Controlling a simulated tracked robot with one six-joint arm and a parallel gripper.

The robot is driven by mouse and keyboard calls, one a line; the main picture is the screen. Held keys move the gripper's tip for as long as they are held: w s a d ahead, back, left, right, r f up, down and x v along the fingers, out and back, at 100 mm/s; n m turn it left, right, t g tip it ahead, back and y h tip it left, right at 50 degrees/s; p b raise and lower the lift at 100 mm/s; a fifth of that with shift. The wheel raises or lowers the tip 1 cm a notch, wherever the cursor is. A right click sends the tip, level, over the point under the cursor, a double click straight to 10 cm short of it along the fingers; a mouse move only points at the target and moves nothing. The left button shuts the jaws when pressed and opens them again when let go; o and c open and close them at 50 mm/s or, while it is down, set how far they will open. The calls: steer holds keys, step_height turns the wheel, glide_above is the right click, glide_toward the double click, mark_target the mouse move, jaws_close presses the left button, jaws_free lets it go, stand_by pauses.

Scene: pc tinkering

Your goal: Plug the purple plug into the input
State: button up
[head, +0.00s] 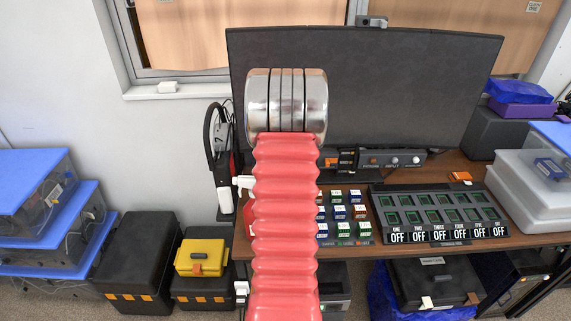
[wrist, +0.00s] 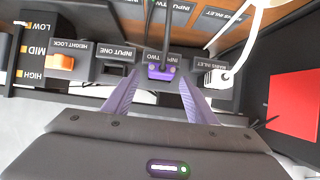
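In the wrist view, the purple plug (wrist: 161,72) is at the socket labelled Input Two (wrist: 163,57), with dark cables running upward from it. I cannot tell whether it is seated in the socket or only in front of it. My gripper (wrist: 160,78) has its two purple fingers apart, one on each side of the plug. Gaps show between the fingers and the plug. Input One (wrist: 115,53) is a dark socket left of the plug. In the head view, my red arm hides part of the desk, and I cannot make out the gripper or the plug.
A white plug (wrist: 222,78) with a white cable is at the mains inlet, right of the gripper. An orange height-lock switch (wrist: 60,62) is at the left. A red object (wrist: 294,103) is at the right. A large monitor (head: 400,90) stands on the desk.

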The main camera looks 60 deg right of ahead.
steer(key=shift+v, duration=2.5)
step_height(320, 180, up, 10)
steer(key=shift+f, duration=0.1)
